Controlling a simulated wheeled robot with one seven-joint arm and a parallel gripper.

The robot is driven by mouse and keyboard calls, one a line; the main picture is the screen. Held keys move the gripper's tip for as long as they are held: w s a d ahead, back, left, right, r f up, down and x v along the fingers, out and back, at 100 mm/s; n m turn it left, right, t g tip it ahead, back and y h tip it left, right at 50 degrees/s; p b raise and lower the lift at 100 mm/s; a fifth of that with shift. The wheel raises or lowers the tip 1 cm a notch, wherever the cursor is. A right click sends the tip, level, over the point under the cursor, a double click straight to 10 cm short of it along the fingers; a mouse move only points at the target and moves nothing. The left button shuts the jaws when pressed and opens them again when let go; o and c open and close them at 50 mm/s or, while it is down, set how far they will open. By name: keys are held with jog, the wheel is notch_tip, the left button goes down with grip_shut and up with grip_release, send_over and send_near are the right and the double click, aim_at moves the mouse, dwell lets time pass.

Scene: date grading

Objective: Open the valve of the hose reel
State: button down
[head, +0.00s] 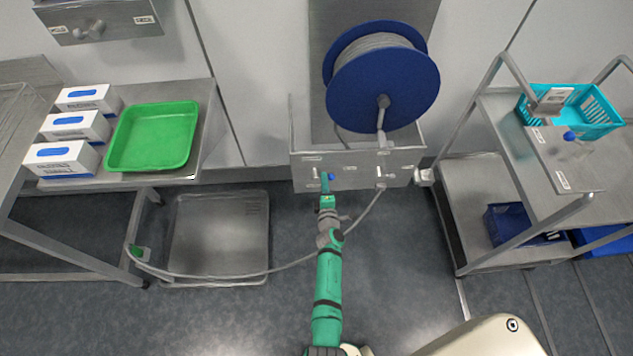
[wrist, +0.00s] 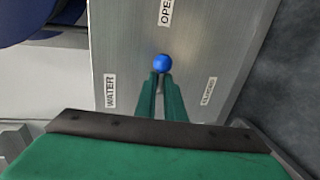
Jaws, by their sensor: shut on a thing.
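The hose reel (head: 372,98) has a blue drum and grey hose, and is mounted above a metal panel (head: 350,178). The valve handle ends in a blue ball knob (head: 331,177) on the panel's left part; it also shows in the wrist view (wrist: 162,63). My gripper (head: 325,181) is at the panel. In the wrist view its green fingers (wrist: 161,82) are closed on the handle just below the knob. Labels reading WATER, OPEN and CLOSED surround the knob, which lies between the OPEN and CLOSED labels. The fingers hide the handle's stem and pivot.
A grey hose (head: 280,272) loops across the floor to a green nozzle (head: 140,253) at left. A table with a green tray (head: 152,166) and several boxes stands left. A trolley (head: 480,190) with a turquoise basket (head: 593,110) stands right. A floor pan (head: 218,235) lies between.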

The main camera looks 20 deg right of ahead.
jog(key=shift+a, duration=0.1)
dwell(0.3)
jog(key=c, duration=1.9)
grip_release()
jog(key=shift+o, duration=0.2)
jog(key=v, duration=1)
jog(key=shift+s+r, duration=0.15)
jog(key=shift+s, duration=0.2)
jog(key=shift+a, duration=0.1)
jog(key=s+a+r+m+y, duration=0.2)
jog(key=s+a+r+m, duration=0.15)
jog(key=s+a, duration=0.55)
jog(key=s+a+r+m+y, duration=0.1)
jog(key=s+a+r+m, duration=0.4)
jog(key=s, duration=0.6)
jog(key=s+a+r+m+y, duration=0.1)
jog(key=s+a+r+m, duration=0.1)
jog(key=s+a+r, duration=0.3)
jog(key=s+a+r+m+y, duration=0.1)
jog(key=s+a+r+m, duration=0.2)
jog(key=r, duration=0.7)
jog(key=s+a, duration=0.2)
jog(key=s, duration=0.2)
jog(key=shift+r+t+y, duration=0.3)
jog(key=shift+r, duration=0.1)
